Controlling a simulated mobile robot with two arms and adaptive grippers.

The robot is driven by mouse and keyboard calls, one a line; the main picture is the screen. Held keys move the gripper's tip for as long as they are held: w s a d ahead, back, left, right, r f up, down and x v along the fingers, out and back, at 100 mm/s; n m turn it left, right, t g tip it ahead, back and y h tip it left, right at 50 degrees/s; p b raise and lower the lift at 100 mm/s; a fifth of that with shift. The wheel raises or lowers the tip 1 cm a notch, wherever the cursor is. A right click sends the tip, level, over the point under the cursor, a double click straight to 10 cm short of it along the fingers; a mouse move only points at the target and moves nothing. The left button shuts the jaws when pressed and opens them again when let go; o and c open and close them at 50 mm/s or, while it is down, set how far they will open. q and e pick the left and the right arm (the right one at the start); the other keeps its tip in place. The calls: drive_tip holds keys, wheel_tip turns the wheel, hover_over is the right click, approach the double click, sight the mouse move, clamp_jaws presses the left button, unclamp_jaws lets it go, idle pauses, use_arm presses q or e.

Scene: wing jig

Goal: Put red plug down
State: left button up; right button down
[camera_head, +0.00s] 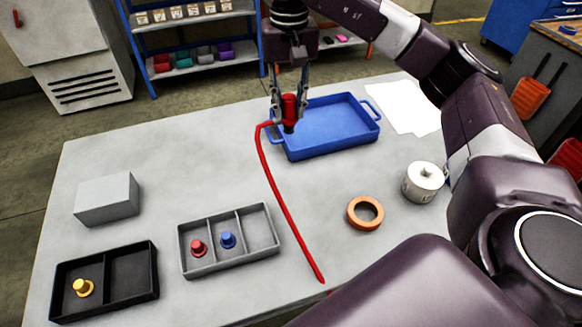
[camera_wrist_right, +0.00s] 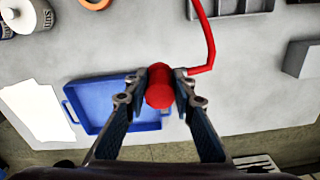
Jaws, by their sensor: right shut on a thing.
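The red plug (camera_head: 289,104) is a red cylinder with a dark lower end and a red cable (camera_head: 284,213). My right gripper (camera_head: 290,108) is shut on it, with one finger on each side. The plug is upright at the left end of the blue tray (camera_head: 344,145), and I cannot tell whether it touches anything below. The cable runs from beside the plug across the table towards the front edge. In the right wrist view the plug (camera_wrist_right: 160,86) sits between both fingertips (camera_wrist_right: 158,82), beside the tray (camera_wrist_right: 93,116). My left gripper is not in view.
A grey divided box (camera_head: 215,268) holds a red and a blue peg, and a black box (camera_head: 132,300) holds a yellow peg. A grey block (camera_head: 107,199), orange ring (camera_head: 352,222), white cylinder (camera_head: 421,184) and white paper (camera_head: 402,108) lie around. The table's middle left is clear.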

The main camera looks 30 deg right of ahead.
drive_tip(key=w+d+r, duration=0.1)
drive_tip(key=w+d, duration=0.1)
drive_tip(key=d, duration=0.1)
drive_tip(key=m, duration=0.1)
hover_over(295, 175)
wheel_tip(295, 175, down, 4)
wheel_tip(295, 175, down, 16)
drive_tip(key=shift+r+p, duration=0.2)
drive_tip(key=shift+p, duration=1)
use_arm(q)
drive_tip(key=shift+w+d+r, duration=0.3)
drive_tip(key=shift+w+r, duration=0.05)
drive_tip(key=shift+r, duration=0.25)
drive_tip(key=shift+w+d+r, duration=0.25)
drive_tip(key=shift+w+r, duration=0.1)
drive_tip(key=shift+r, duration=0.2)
use_arm(e)
drive_tip(key=shift+f, duration=0.15)
drive_tip(key=c, duration=1.6)
unclamp_jaws()
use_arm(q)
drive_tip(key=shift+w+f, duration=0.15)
